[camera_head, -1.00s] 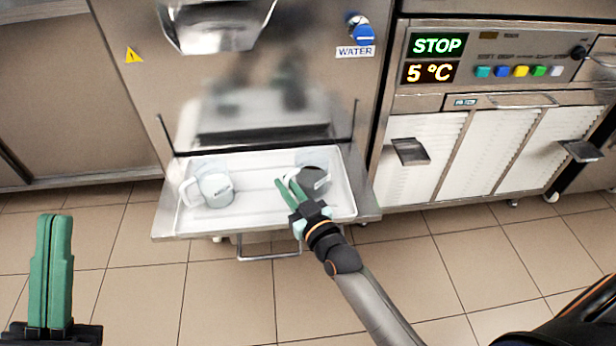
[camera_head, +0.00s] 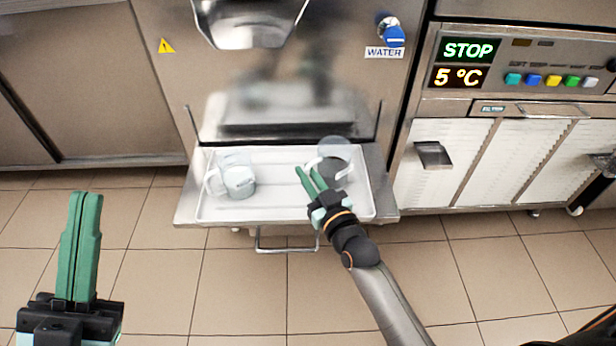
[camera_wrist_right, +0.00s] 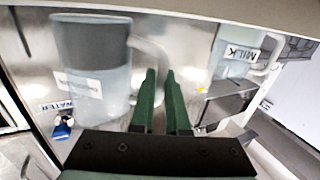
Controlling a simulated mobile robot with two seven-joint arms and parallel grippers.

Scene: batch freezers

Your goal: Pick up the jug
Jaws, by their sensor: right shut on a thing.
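The jug with dark contents (camera_head: 337,170) is clear with a pale handle, at the right side of the white tray. My right gripper (camera_head: 307,174) is at its handle, on its left side, and shut on it. In the right wrist view this jug (camera_wrist_right: 92,60) fills the left, with its handle at the fingertips (camera_wrist_right: 160,75). It looks slightly raised; the gap beneath it is hard to tell. A second jug with pale contents (camera_head: 236,180) stands on the tray's left. My left gripper (camera_head: 86,198) is shut and empty, low at the left, away from both jugs.
The white tray (camera_head: 280,208) sits on a steel shelf with a bar handle (camera_head: 286,248) below the machine's spout (camera_head: 250,25). A blue water knob (camera_head: 392,36) is above right. A control panel (camera_head: 520,65) stands at the right. Tiled floor in front is clear.

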